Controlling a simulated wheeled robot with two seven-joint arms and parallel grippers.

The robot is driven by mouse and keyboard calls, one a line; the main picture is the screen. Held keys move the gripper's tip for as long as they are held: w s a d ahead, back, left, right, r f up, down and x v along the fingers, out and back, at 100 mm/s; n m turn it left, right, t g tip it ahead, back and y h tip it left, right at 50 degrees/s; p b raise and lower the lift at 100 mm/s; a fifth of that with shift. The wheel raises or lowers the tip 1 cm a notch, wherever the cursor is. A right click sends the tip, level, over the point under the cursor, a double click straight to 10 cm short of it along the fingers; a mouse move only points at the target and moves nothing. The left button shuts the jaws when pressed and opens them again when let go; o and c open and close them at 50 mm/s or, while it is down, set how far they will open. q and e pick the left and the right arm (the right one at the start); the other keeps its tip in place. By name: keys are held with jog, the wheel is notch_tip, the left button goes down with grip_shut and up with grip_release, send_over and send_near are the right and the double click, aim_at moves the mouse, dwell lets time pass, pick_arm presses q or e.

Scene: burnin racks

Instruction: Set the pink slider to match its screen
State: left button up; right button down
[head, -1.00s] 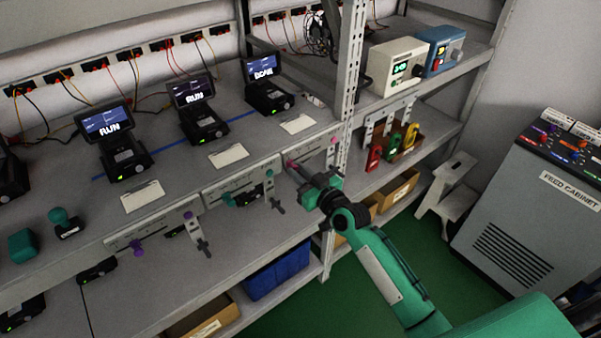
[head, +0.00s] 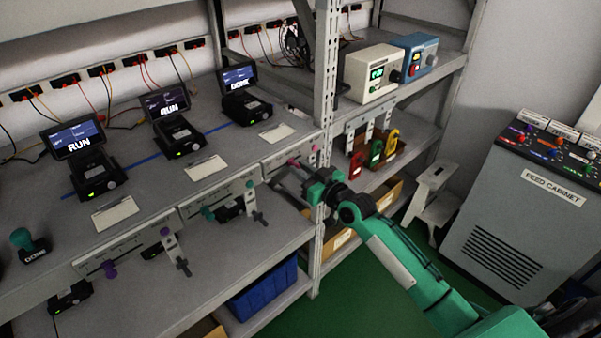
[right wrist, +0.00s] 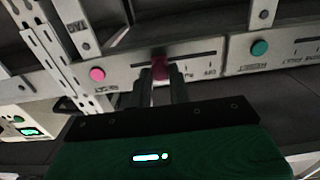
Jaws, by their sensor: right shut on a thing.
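The pink slider (head: 291,162) is on the slotted panel at the right end of the shelf's front edge. In the right wrist view its dark pink knob (right wrist: 160,67) sits between my fingers, with bare slot to its right. A round pink button (right wrist: 97,74) is left of it there. My right gripper (head: 284,169) is shut on the slider knob; the fingers hide part of the knob and scale. The screen (head: 239,77) above this panel reads DONE; its smaller text is unreadable. My left gripper is not in view.
Teal (head: 207,213) and purple (head: 110,268) sliders are on neighbouring panels, below screens reading RUN. A metal post (head: 326,100) stands close to my right gripper. A step stool (head: 432,190) stands at right.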

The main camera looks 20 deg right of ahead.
jog(key=c, duration=1.3)
grip_release()
jog(key=b+v, duration=0.3)
jog(key=v, duration=1)
jog(key=shift+s, duration=0.4)
jog(key=shift+d, duration=0.1)
